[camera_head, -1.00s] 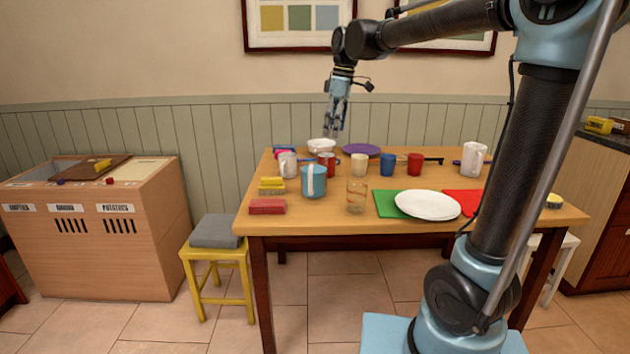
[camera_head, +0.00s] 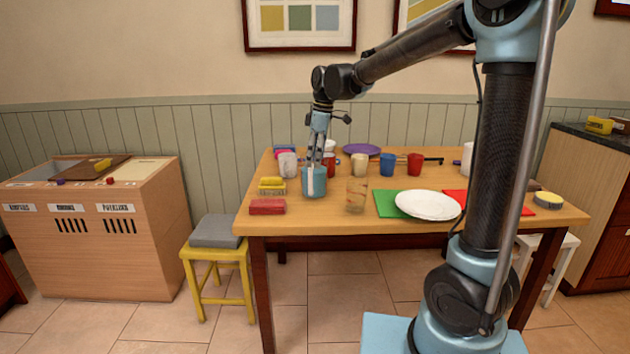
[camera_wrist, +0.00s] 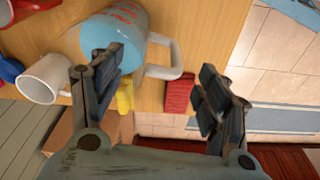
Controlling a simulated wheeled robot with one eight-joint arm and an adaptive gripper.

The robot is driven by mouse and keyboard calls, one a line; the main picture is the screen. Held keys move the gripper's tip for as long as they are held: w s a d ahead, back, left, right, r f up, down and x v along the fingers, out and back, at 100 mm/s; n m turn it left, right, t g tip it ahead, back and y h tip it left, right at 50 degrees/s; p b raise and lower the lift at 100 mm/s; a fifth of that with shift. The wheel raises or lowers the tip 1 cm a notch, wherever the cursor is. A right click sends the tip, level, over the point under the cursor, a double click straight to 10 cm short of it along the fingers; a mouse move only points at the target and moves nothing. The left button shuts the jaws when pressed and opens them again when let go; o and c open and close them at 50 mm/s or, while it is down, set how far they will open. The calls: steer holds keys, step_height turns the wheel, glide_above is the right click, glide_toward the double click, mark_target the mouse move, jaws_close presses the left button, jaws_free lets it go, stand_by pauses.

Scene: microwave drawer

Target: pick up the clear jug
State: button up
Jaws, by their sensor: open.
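A light blue jug (camera_head: 315,183) with a white handle stands on the table, toward its left part. In the wrist view the blue jug (camera_wrist: 118,38) shows red marks, and its white handle (camera_wrist: 172,60) reaches between my open fingers. My gripper (camera_head: 316,160) is low over this jug in the head view and partly covers it. In the wrist view my gripper (camera_wrist: 160,82) is open and empty, its fingers either side of the handle's end; I cannot tell if they touch it. A see-through, amber-tinted glass (camera_head: 357,196) stands to the right; no handle is visible on it.
Red and yellow blocks (camera_head: 267,206) lie left of the jug. A white mug (camera_head: 287,165) and a red mug (camera_head: 328,163) stand close behind it. A white plate (camera_head: 428,205) on a green mat is at right. The table's front edge is near.

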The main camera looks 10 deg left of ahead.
mark_target(313, 165)
steer(key=shift+s+a+f, duration=0.1)
steer(key=shift+a+f, duration=0.1)
steer(key=shift+f, duration=0.8)
steer(key=shift+s+a+f, duration=0.1)
steer(key=shift+a+f, duration=0.15)
steer(key=shift+f, duration=0.75)
steer(key=shift+a+f, duration=0.2)
steer(key=shift+f, duration=0.8)
jaws_close()
